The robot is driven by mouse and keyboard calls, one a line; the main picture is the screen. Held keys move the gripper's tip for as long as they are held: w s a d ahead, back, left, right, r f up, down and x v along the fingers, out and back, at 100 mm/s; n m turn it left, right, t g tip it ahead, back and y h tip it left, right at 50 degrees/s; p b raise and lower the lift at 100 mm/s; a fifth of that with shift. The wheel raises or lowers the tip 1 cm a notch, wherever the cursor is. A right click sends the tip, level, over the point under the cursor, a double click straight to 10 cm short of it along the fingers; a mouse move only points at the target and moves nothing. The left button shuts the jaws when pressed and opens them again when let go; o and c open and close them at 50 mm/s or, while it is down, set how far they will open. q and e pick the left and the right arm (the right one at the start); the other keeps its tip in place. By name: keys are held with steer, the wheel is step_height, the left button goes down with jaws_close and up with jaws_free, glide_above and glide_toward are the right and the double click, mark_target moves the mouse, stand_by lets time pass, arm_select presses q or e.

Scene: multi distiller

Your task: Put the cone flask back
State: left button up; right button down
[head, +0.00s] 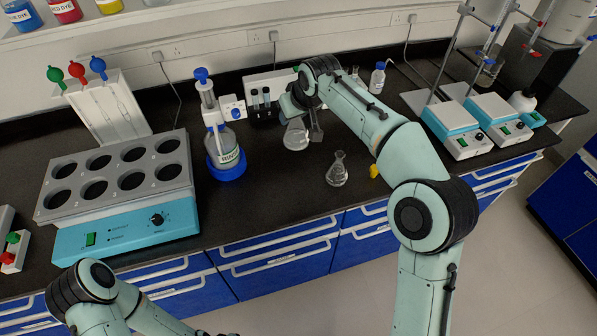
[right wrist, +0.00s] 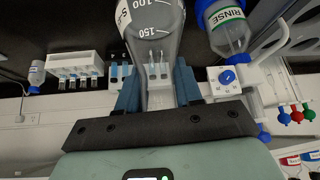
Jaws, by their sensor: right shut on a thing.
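A clear cone flask (head: 296,136) is at the back middle of the bench in the head view. My right gripper (head: 306,121) is shut on its neck from above. In the right wrist view the flask (right wrist: 157,35), with volume marks, extends away between the two blue-grey fingers (right wrist: 157,88). I cannot tell whether its base touches the bench. A second, smaller cone flask (head: 338,170) with clear liquid stands upright near the front edge. My left arm shows at the bottom left, but its gripper is out of view.
A multi-well heater (head: 125,215) fills the left. Two hotplates (head: 458,130) with stands are at the right. A small yellow thing (head: 374,171) lies near the front edge.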

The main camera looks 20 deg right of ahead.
step_height(320, 180, down, 20)
steer(key=b, duration=0.3)
steer(key=shift+s+r, duration=0.1)
steer(key=shift+s, duration=0.05)
steer(key=c, duration=0.6)
jaws_free()
arm_select(q)
steer(key=s+f, duration=0.1)
steer(key=f, duration=0.1)
steer(key=s+f, duration=0.2)
arm_select(e)
steer(key=shift+r, duration=0.1)
arm_select(q)
steer(key=shift+s+f+b, duration=0.25)
steer(key=shift+f+b, duration=0.2)
arm_select(e)
steer(key=v, duration=1.2)
arm_select(q)
steer(key=shift+s, duration=0.1)
arm_select(e)
steer(key=shift+s, duration=0.1)
